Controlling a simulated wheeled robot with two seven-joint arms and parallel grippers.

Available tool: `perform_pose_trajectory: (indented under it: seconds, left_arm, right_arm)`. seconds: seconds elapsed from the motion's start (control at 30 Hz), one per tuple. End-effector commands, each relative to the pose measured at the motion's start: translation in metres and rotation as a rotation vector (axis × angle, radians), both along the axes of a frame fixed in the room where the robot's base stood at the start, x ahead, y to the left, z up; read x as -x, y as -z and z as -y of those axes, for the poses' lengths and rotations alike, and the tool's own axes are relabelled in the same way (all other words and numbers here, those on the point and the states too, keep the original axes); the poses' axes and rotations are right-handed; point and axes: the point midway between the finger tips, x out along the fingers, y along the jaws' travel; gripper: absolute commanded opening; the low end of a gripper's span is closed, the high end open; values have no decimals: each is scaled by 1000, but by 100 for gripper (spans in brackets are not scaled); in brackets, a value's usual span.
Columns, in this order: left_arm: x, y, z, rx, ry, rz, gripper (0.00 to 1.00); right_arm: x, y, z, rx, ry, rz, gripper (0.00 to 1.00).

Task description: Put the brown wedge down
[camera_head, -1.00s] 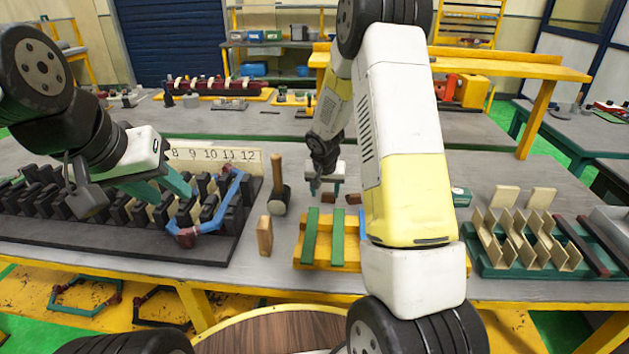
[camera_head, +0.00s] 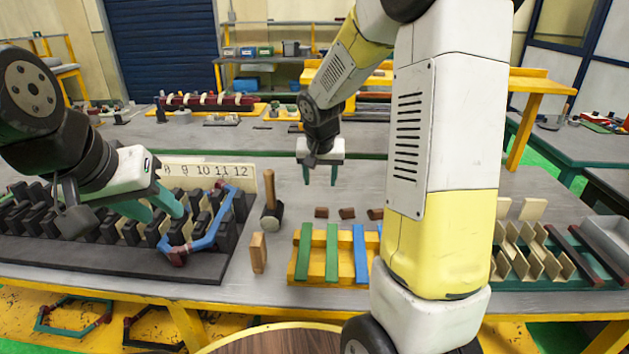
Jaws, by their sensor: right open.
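Three small brown wedges lie in a row on the grey table behind the yellow rack: a left one (camera_head: 321,212), a middle one (camera_head: 346,213) and a right one (camera_head: 375,214), partly beside my arm. My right gripper (camera_head: 320,176) is open and empty, pointing down in the air above and behind the left wedge, apart from it. My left gripper (camera_head: 153,208) is over the black slotted stator (camera_head: 232,225), near a blue coil (camera_head: 213,238) with dark red ends. Its two green fingers look spread apart, with nothing clear between them.
A yellow rack (camera_head: 302,268) holds green and blue strips. A green rack of cream pieces (camera_head: 513,282) is at the right. My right arm hides part of the table.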

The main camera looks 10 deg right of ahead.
Motion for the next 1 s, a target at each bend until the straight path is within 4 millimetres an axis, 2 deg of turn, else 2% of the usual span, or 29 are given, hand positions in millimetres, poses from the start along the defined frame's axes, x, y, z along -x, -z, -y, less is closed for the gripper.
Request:
perform_pose_trajectory:
  seconds: [0.03, 0.1, 0.2, 0.3, 0.5, 0.6, 0.77, 1.0]
  left_arm:
    - [0, 0, 0, 0, 0, 0, 36]
    - [0, 0, 0, 0, 0, 0, 36]
    - [0, 0, 0, 0, 0, 0, 36]
    - [0, 0, 0, 0, 0, 0, 36]
    - [0, 0, 0, 0, 0, 0, 36]
    - [0, 0, 0, 0, 0, 0, 36]
    - [0, 0, 0, 0, 0, 0, 36]
    - [0, 0, 0, 0, 0, 0, 36]
  right_arm:
    - [14, -21, 2, -9, -8, 17, 52]
    - [40, -46, 2, -22, -31, 30, 52]
    - [83, -79, 0, -44, -78, 51, 52]
    - [127, -103, -4, -67, -133, 75, 52]
    - [208, -128, -19, -110, -253, 128, 52]
    - [234, -132, -26, -121, -303, 151, 52]
    - [254, -132, -32, -131, -343, 169, 52]
    - [256, -132, -33, -132, -350, 170, 52]
